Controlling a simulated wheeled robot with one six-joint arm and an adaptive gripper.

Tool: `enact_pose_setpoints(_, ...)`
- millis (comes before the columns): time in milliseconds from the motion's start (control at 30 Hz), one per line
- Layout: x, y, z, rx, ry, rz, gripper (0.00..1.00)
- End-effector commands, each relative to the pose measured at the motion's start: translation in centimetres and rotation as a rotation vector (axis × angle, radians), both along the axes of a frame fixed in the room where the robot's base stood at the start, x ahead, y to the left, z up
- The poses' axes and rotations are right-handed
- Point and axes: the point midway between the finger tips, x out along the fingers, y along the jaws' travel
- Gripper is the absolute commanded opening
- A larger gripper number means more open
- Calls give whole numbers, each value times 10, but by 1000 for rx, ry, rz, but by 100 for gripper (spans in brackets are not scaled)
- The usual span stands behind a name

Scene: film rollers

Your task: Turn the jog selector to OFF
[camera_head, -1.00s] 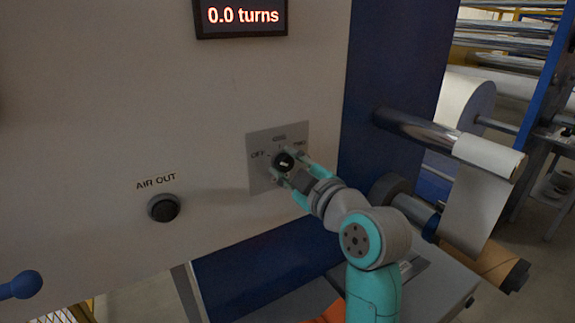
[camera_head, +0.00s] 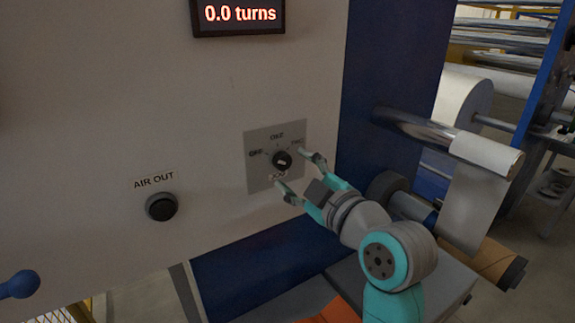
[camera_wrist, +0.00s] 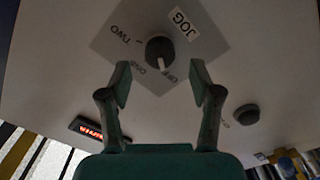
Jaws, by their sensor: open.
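The jog selector (camera_head: 282,160) is a small black knob on a grey square plate (camera_head: 258,178) on the white machine panel. Its labels read OFF at left, ONE at top and TWO at right in the head view. In the wrist view the knob (camera_wrist: 159,49) shows a white pointer that lies near the ONE and OFF labels; I cannot tell exactly which it marks. My gripper (camera_head: 292,171) is open, in front of the plate at the knob's lower right. In the wrist view its fingers stand apart on either side, clear of the knob.
A black AIR OUT button (camera_head: 161,207) sits to the left on the panel. A display (camera_head: 239,17) above reads 0.0 turns. A blue ball-ended handle (camera_head: 18,284) is at the lower left. Rollers with film (camera_head: 485,160) stand at the right.

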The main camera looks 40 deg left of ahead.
Motion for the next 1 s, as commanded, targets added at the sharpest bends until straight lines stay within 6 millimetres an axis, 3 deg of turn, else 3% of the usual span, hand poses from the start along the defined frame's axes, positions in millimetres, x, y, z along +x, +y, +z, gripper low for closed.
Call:
enact_pose_setpoints(200,-16,-42,0,0,-3,-3,64)
enact_pose_setpoints(400,-26,-65,0,0,-1,-3,64)
enact_pose_setpoints(1000,-30,-73,0,-1,-1,1,64)
